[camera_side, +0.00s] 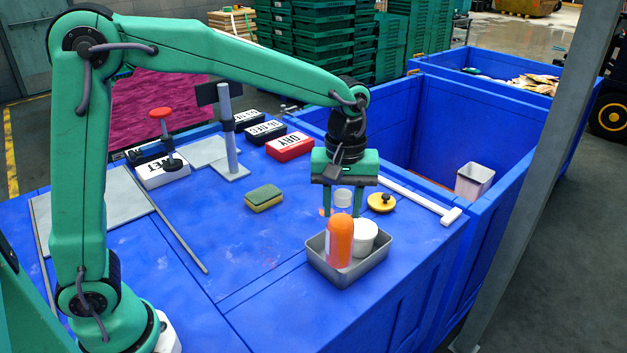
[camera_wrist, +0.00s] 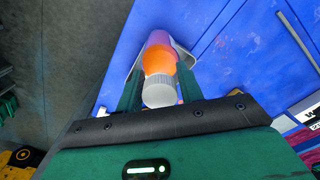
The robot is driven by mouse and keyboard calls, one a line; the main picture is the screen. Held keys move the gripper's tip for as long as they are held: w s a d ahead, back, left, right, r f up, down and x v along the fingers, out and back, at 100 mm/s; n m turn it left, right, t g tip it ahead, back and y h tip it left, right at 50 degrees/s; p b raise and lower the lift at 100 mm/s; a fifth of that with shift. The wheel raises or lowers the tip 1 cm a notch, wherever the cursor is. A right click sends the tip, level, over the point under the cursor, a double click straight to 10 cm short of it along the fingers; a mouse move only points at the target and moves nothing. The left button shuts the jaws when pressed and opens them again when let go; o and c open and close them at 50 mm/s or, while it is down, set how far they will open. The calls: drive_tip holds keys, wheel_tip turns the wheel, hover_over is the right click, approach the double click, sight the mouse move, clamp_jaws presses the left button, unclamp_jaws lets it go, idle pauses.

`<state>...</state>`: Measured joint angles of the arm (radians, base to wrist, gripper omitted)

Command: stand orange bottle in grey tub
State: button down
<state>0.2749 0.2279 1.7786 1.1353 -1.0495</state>
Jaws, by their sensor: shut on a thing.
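The orange bottle (camera_side: 340,238), with a pale cap, is upright within the outline of the grey tub (camera_side: 345,279) in the side view. My gripper (camera_side: 342,211) points straight down above the tub, its fingers on either side of the bottle's top. In the wrist view the bottle (camera_wrist: 158,62) lies between the fingers of my gripper (camera_wrist: 160,85), with its ribbed cap nearest the camera. The gripper is shut on the bottle. A white round container (camera_side: 366,234) is in the tub right beside the bottle. The bottle's base is hidden by the tub wall, so I cannot tell whether it touches the floor.
A yellow round lid with a knob (camera_side: 381,202) lies just behind the tub. A sponge (camera_side: 264,198) is left of it. A metal post (camera_side: 228,135) and labelled boxes, including a red one (camera_side: 290,147), stand farther back. The blue table's front left is clear.

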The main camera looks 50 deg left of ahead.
drive_tip(key=w+a+f, duration=0.3)
drive_tip(key=a, duration=0.1)
drive_tip(key=shift+w, duration=0.2)
drive_tip(key=shift+f, duration=2.15)
drive_tip(key=c, duration=0.9)
unclamp_jaws()
wheel_tip(320, 180, up, 12)
